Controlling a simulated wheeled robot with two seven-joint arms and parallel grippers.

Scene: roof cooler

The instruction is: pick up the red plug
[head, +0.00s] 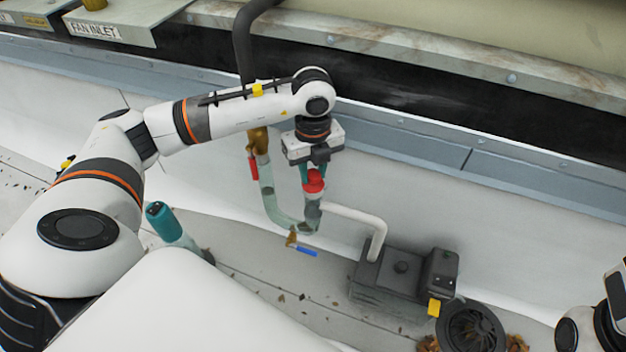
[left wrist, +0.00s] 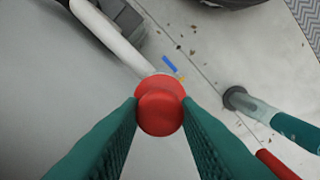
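The red plug (head: 314,182) is at the top of the clear upright pipe (head: 312,212) in the head view. My left gripper (head: 313,176) points down at it from above, with one teal finger on each side. In the left wrist view the round red plug (left wrist: 160,106) sits between the two fingertips (left wrist: 160,112), and both tips meet its sides. The plug hides the pipe mouth below it, so I cannot tell whether it is fully seated. Of my right arm only a part shows at the right edge; its fingers are not visible.
A brass valve pipe with a red handle (head: 253,168) stands close left of the gripper. A blue handle (head: 306,251) is below the pipe. A white pipe (head: 360,217) leads to a dark pump box (head: 400,276).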

